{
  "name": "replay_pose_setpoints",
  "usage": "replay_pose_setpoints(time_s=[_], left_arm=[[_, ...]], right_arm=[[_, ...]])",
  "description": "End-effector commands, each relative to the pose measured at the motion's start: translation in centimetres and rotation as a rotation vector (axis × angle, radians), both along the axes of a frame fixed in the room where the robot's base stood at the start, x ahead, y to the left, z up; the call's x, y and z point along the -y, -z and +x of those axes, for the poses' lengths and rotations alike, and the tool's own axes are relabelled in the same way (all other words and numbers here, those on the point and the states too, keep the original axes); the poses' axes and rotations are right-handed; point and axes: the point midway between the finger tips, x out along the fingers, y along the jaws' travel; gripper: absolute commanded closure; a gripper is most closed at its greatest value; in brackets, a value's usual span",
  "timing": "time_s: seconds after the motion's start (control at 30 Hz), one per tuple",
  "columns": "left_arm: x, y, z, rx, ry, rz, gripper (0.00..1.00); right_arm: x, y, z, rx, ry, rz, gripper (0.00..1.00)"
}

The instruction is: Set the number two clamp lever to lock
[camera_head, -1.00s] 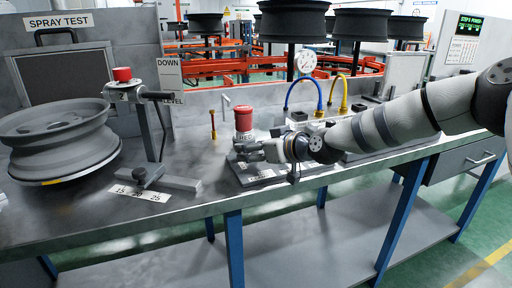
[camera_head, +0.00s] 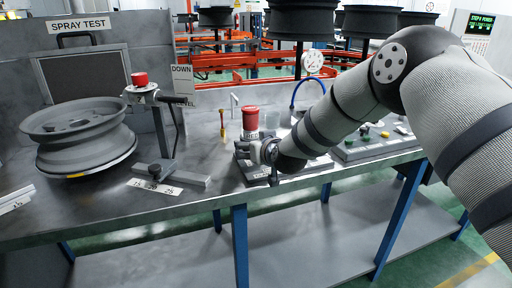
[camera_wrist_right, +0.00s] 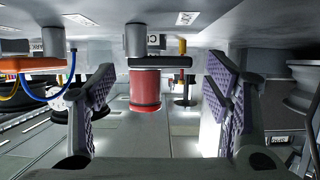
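My right gripper (camera_head: 256,151) is at the small grey fixture on the bench, beside a red cylinder (camera_head: 250,118), and my own arm covers part of it. In the right wrist view, which looks inverted, the two purple-padded fingers (camera_wrist_right: 160,92) are spread wide. The red cylinder (camera_wrist_right: 145,90) shows in the gap between them, farther off, and nothing is held. No number two clamp lever can be made out for sure; the labels near the fixture are too small or partly hidden. My left gripper is not in view.
A grey wheel (camera_head: 85,140) lies tilted at the left of the bench. A stand with a red knob (camera_head: 139,79) and a numbered plate (camera_head: 154,186) are beside it. A small brass post (camera_head: 223,122) is left of the red cylinder. A button panel (camera_head: 375,140) is to the right.

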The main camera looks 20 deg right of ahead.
Motion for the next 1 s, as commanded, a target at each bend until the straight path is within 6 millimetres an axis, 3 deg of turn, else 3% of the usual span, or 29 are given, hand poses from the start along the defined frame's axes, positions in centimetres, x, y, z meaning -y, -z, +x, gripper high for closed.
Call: replay_pose_setpoints(time_s=[0.27, 0.37, 0.7, 0.83, 1.0], left_arm=[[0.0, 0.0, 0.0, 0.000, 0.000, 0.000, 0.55], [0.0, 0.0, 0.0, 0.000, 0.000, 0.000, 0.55], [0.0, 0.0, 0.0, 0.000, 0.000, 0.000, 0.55], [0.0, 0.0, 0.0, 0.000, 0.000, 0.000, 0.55], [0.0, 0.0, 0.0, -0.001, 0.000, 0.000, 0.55]], right_arm=[[0.0, -0.1, -0.3, -0.002, -0.001, 0.000, 0.28], [0.0, -0.7, -1.7, -0.002, -0.001, -0.001, 0.28], [0.2, -4.0, -9.5, 0.000, 0.000, 0.000, 0.28], [0.2, -4.5, -10.8, 0.000, 0.000, 0.001, 0.28], [0.2, -4.5, -11.2, -0.001, 0.000, 0.001, 0.28]])
